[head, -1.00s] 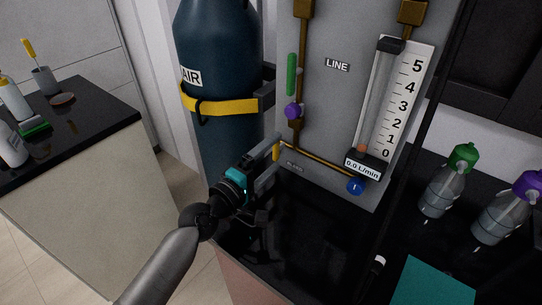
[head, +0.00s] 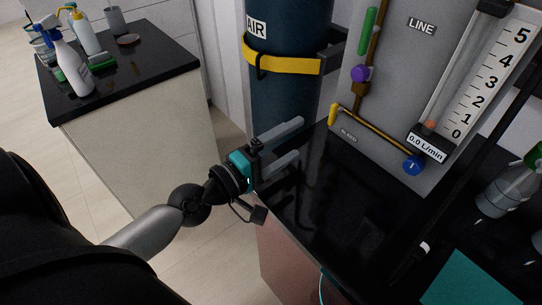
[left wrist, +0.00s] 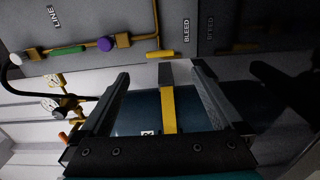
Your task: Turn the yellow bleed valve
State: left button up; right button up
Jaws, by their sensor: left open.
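The yellow bleed valve (head: 333,115) is a small yellow handle at the left end of the brass bleed pipe, low on the grey panel. In the head view it stands nearly upright. It also shows in the left wrist view (left wrist: 160,54), just beyond the fingertips. My left gripper (head: 299,140) is open and empty, to the left of and below the handle, with a gap between them. Its two fingers also show in the left wrist view (left wrist: 160,72). My right gripper is not in view.
The grey panel (head: 390,95) carries a green handle (head: 370,31), a purple knob (head: 360,74), a blue knob (head: 413,166) and a flowmeter reading 0.0 L/min. A dark blue air cylinder (head: 285,100) with a yellow strap (head: 285,63) stands behind my gripper.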

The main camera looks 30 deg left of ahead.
pick_arm(q)
jog(key=b+v, duration=0.1)
jog(key=v, duration=0.3)
jog(key=shift+f+b, duration=0.1)
jog(key=shift+b, duration=0.3)
jog(key=shift+s, duration=0.15)
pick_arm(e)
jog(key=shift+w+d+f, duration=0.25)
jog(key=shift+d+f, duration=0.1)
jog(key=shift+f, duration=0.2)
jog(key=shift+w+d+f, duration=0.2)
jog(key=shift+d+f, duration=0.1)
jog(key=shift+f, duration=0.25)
